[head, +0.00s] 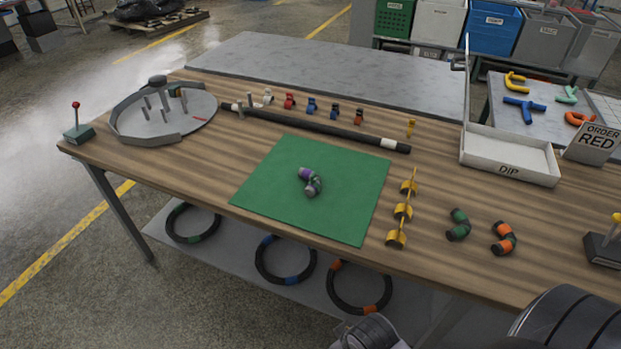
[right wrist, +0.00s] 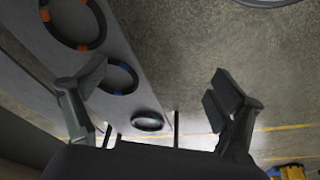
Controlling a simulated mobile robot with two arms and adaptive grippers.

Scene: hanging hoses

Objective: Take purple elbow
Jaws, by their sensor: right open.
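The purple elbow (head: 312,182) lies on the green mat (head: 272,192) in the head view. It is a short bent dark piece with a purple end and a touch of green. Nothing touches it except the mat. My right gripper (right wrist: 160,80) is open and empty in the right wrist view. It looks toward the floor and lower shelf, away from the mat. My left gripper is not in view.
A green-banded elbow (head: 458,225) and an orange-banded elbow (head: 503,238) lie right of the yellow rack (head: 403,210). A long black hose (head: 320,128) lies behind the mat. The white DIP tray (head: 510,166) stands at right.

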